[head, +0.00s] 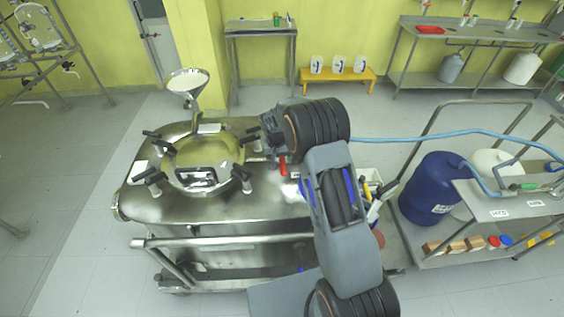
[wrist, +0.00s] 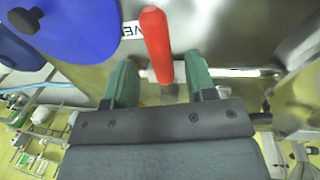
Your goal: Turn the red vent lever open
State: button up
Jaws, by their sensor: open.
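The red vent lever (wrist: 156,45) shows large in the wrist view, upright in the picture, beside a white label with partly hidden black letters. My gripper (wrist: 158,80) has two green fingers, spread apart, with the lower part of the lever in the gap between them. I cannot tell whether either finger touches it. In the head view the red lever (head: 282,165) is a small red piece on the right part of the steel vessel top, just below my gripper (head: 270,145). My arm hides the vessel's right end.
A cart (head: 500,210) with a blue drum (head: 432,188) stands to the right. A blue hose (head: 430,137) runs beside my arm.

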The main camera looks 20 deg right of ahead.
jog(key=shift+d+f, duration=0.15)
jog(key=shift+f, duration=1.1)
jog(key=shift+c, duration=0.4)
grip_shut()
